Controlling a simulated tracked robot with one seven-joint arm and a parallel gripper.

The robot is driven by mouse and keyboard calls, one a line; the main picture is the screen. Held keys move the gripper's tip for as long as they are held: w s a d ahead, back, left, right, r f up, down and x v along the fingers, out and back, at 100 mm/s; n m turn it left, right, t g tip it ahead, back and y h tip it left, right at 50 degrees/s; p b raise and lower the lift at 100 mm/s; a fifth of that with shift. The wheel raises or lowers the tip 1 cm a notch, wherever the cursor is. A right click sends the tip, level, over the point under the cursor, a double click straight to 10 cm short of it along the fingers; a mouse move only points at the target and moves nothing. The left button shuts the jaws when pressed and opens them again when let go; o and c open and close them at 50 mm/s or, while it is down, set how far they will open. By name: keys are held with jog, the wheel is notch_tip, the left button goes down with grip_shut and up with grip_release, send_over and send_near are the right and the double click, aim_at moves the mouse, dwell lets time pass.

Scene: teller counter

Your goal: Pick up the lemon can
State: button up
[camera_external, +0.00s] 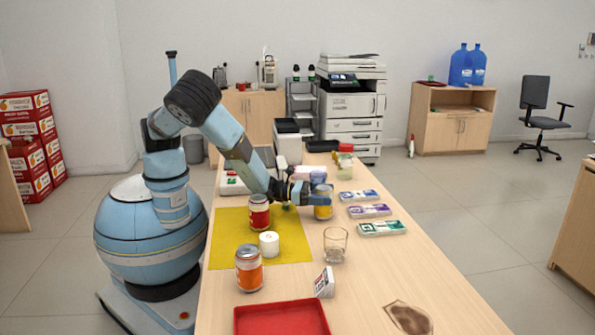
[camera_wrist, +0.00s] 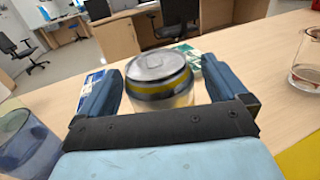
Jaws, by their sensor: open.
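The lemon can (camera_external: 323,209), yellow with a silver top, stands upright on the counter just right of the yellow mat. My gripper (camera_external: 320,195) is at the can, its open fingers on either side of it. In the wrist view, the can (camera_wrist: 160,72) sits between the two blue fingers of my gripper (camera_wrist: 164,82), with a visible gap on each side. The can's lower part is hidden behind the gripper's dark crossbar.
A red can (camera_external: 259,212), a white cylinder (camera_external: 269,245) and an orange can (camera_external: 249,270) stand left of the gripper. A clear glass (camera_external: 335,245) is nearer the front. Several flat packs (camera_external: 369,211) lie to the right. A red tray (camera_external: 281,318) is at the front.

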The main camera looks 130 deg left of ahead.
jog(key=c, duration=1.5)
jog(key=shift+o, duration=0.2)
jog(key=shift+r, duration=0.1)
